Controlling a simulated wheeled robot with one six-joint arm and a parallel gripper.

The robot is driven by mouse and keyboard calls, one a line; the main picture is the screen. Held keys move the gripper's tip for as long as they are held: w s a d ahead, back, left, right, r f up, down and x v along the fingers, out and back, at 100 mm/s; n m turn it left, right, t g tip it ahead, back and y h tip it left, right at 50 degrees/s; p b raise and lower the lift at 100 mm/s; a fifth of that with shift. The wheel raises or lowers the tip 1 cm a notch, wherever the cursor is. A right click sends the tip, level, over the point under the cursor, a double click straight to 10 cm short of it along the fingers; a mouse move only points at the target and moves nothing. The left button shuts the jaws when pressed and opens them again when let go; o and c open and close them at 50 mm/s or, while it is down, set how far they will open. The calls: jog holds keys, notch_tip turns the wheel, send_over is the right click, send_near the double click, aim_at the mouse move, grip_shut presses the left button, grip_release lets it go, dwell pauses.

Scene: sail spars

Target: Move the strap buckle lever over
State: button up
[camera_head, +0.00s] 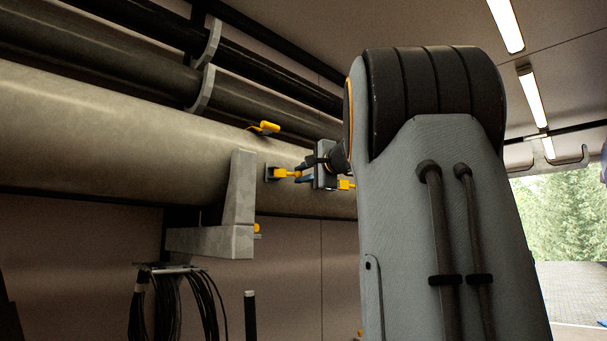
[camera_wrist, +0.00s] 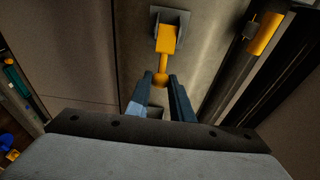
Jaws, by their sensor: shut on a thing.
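The yellow buckle lever (camera_head: 284,173) sits on a dark plate on the side of the large grey tube (camera_head: 100,130). In the wrist view the lever (camera_wrist: 165,42) runs from its grey plate (camera_wrist: 181,17) down to a rounded yellow end between my fingertips. My gripper (camera_head: 305,172) reaches the tube from the right; in the wrist view my gripper (camera_wrist: 162,80) is shut on the lever's rounded end. My arm hides part of the tube to the right.
Another yellow handle (camera_head: 264,127) sits on top of the tube, and a yellow piece (camera_head: 346,185) shows just right of my gripper. A grey bracket (camera_head: 240,200) stands in front of the tube. Dark cables (camera_head: 175,300) hang below. Darker spars (camera_head: 270,75) lie above.

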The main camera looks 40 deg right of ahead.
jog(key=shift+w+d, duration=0.15)
jog(key=shift+w, duration=0.65)
jog(key=o, duration=0.9)
jog(key=s+b, duration=0.1)
jog(key=s, duration=0.1)
jog(key=s+b, duration=0.1)
jog(key=s, duration=0.2)
jog(key=s+a+b, duration=0.1)
jog(key=s, duration=0.1)
jog(key=shift+s, duration=0.4)
